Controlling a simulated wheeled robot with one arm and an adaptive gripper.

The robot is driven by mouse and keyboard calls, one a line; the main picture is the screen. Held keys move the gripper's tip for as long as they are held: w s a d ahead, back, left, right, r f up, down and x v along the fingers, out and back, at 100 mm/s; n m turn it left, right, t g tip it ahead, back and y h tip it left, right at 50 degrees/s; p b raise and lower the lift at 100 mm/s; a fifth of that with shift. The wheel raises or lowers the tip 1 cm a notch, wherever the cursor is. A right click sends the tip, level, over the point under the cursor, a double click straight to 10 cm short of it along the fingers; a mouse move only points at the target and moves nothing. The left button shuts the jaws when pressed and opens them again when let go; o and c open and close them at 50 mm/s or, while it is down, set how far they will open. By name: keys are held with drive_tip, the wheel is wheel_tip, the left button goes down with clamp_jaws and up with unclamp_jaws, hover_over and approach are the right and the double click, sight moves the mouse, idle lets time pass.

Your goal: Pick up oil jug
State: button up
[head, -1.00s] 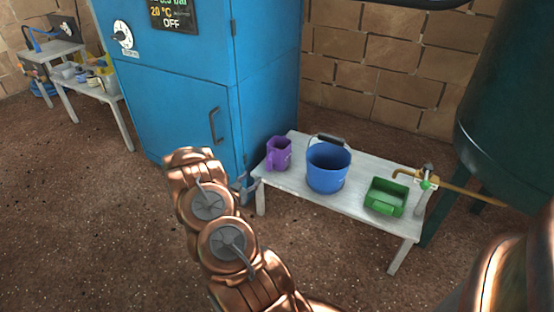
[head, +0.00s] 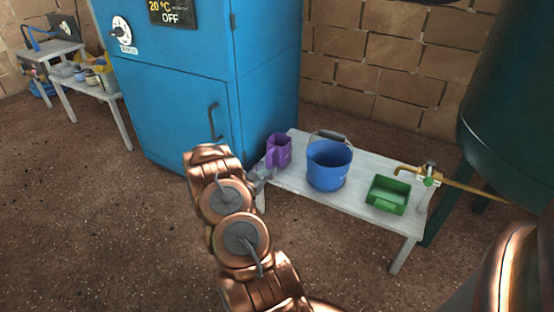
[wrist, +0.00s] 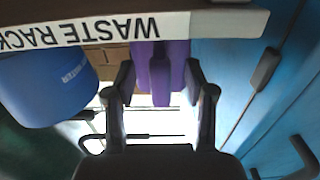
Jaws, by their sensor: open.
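The purple jug (head: 279,151), which I take to be the oil jug, stands upright at the left end of the white bench (head: 330,197). My gripper (head: 263,176) is at the bench's left edge, just left of and in front of the jug, partly hidden by my arm. In the wrist view, which looks upside down, the open fingers (wrist: 158,82) lie on either side of the jug's purple handle (wrist: 160,85). I cannot tell whether either finger touches it.
A blue bucket (head: 326,172) stands right of the jug, and a green tray (head: 388,195) sits further right near a brass tap (head: 428,178). A large blue cabinet (head: 180,110) rises close behind and left. A "WASTE RACK" label (wrist: 100,28) runs along the bench edge.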

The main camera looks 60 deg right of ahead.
sight(276, 155)
drive_tip(key=shift+d, duration=1.15)
drive_tip(key=shift+c, duration=0.4)
clamp_jaws()
